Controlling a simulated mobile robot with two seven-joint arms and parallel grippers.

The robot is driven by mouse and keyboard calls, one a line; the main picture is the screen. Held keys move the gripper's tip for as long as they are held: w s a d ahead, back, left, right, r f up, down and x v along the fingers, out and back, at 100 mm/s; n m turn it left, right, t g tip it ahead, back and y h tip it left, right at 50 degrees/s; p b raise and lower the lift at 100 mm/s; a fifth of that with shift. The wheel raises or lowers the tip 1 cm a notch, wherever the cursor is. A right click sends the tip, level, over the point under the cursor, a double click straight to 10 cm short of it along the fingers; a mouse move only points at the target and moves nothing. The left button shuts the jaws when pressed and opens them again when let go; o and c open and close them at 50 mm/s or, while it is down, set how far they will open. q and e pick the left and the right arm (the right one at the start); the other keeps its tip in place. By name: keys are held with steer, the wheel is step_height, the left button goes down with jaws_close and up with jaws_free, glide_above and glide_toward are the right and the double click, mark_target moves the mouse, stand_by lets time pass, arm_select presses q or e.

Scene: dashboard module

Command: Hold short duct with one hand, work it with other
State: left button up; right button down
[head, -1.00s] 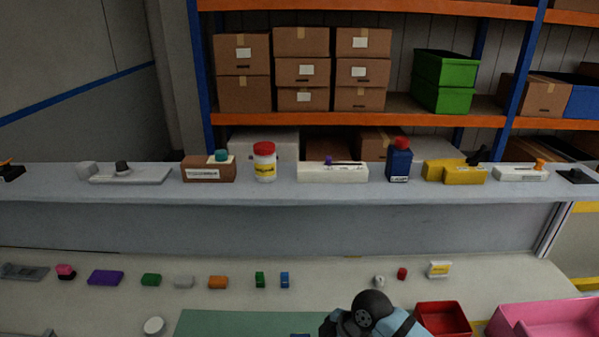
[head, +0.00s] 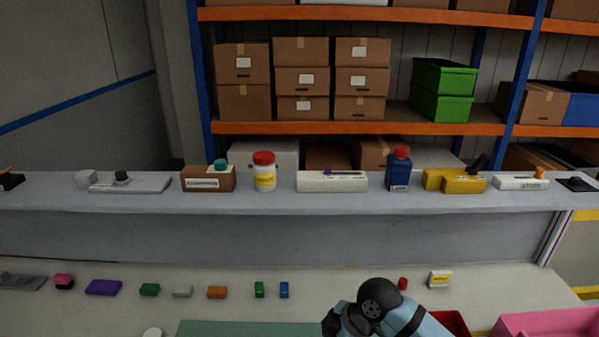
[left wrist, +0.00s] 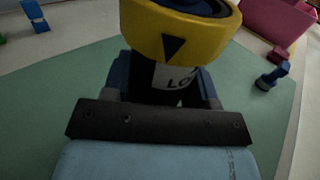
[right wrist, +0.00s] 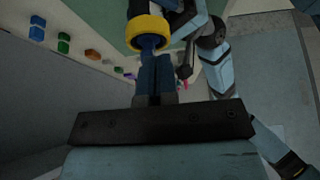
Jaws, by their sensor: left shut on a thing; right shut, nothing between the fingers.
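The short duct shows in the left wrist view as a yellow collar (left wrist: 142,32) with a black triangle, a dark blue inside and a white label (left wrist: 172,78) reading "LO…" below. My left gripper (left wrist: 165,88) is shut around the part below the collar. In the right wrist view the yellow collar (right wrist: 147,31) has a blue piece (right wrist: 150,45) at its near side. My right gripper (right wrist: 153,62) is shut and empty, its tips close to that blue piece; I cannot tell whether they touch. Neither gripper's fingers show in the head view.
A green mat (head: 250,328) lies on the bench, with a row of small coloured blocks behind it, such as a purple one (head: 103,287). A pink bin (head: 550,322) and a red bin (head: 456,322) stand at right. A ledge (head: 270,205) with bottles and boxes runs behind.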

arm_select(q)
steer(key=o, duration=1.3)
